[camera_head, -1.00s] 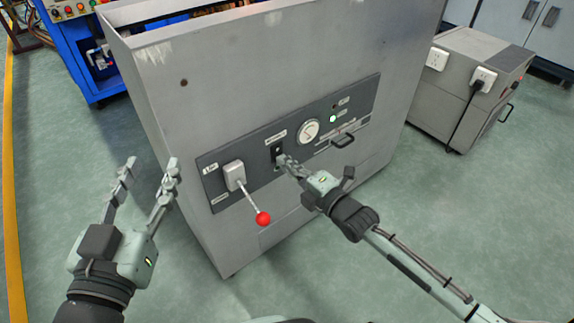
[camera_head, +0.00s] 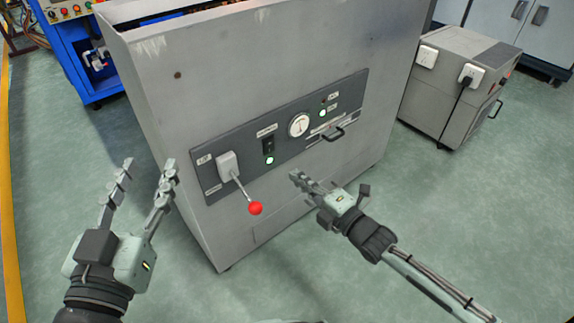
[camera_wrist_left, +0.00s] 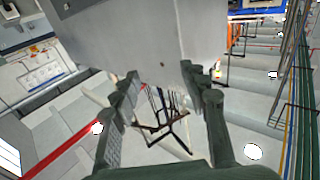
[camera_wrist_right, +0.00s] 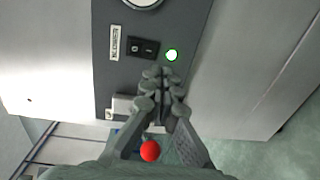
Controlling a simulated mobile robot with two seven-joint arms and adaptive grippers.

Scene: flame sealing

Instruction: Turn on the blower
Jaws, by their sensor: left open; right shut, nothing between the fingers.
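The blower switch is a black rocker (camera_head: 267,145) on the dark control panel (camera_head: 228,186) of the grey cabinet. A light (camera_head: 269,160) just below it glows white; in the right wrist view the rocker (camera_wrist_right: 143,47) has a lit green-white light (camera_wrist_right: 171,55) beside it and a label reading "BLOWER". My right gripper (camera_head: 294,176) is shut and empty, in front of the cabinet, apart from the switch. In the right wrist view its closed fingertips (camera_wrist_right: 160,75) are near the light. My left gripper (camera_head: 150,163) is open and empty, left of the cabinet.
A lever with a red knob (camera_head: 255,208) sticks out from the panel, left of my right gripper. A round gauge (camera_head: 298,125) and a drawer handle (camera_head: 334,134) are to the right. A grey box with sockets (camera_head: 450,95) stands at right.

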